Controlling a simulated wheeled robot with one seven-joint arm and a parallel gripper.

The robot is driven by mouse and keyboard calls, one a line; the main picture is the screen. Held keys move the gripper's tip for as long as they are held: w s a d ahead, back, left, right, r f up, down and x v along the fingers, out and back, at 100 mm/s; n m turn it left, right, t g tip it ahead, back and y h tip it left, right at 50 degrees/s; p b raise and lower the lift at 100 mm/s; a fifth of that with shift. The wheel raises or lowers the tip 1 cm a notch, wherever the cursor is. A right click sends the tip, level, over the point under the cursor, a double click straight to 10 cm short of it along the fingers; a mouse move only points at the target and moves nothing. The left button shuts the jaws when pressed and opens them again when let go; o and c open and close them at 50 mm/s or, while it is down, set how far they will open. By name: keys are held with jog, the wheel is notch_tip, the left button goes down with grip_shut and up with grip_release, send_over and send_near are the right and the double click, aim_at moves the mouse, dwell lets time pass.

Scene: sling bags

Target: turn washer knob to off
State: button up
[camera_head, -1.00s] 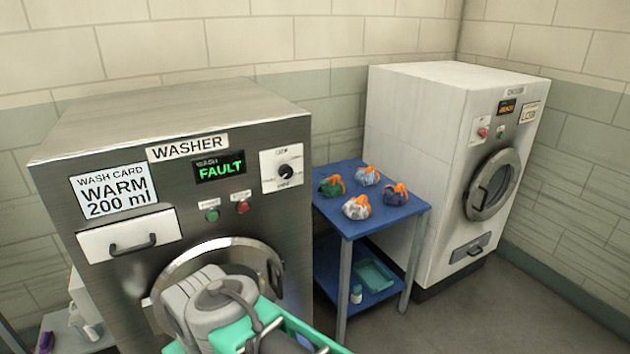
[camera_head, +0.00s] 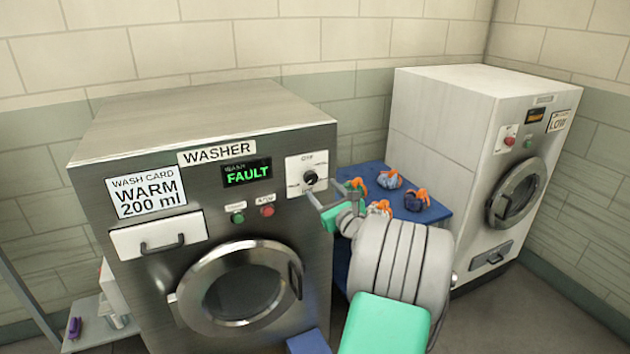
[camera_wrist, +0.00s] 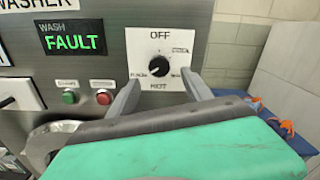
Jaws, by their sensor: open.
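The washer (camera_head: 290,260) is a steel front loader with a green FAULT display (camera_head: 247,173). Its knob (camera_head: 310,178) is round and black on a white plate, and it also shows in the wrist view (camera_wrist: 153,68). The plate reads OFF at the top and HOT at the bottom; the side labels are too small to read surely. I cannot tell clearly where the knob points. My gripper (camera_wrist: 161,77) is open and empty, its fingers reaching toward the plate on either side below the knob. In the head view my gripper (camera_head: 322,190) is just in front of the knob's lower right.
Green (camera_head: 238,218) and red (camera_head: 267,211) buttons sit left of and below the knob. The round washer door (camera_head: 240,293) is shut. A blue table (camera_head: 436,213) with several bags stands to the right, partly behind my arm. A white machine (camera_head: 440,120) stands beyond it.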

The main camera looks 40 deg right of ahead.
aim_at(312, 180)
jog(key=p+x, duration=0.1)
jog(key=x, duration=0.5)
jog(key=shift+c, duration=0.6)
grip_shut()
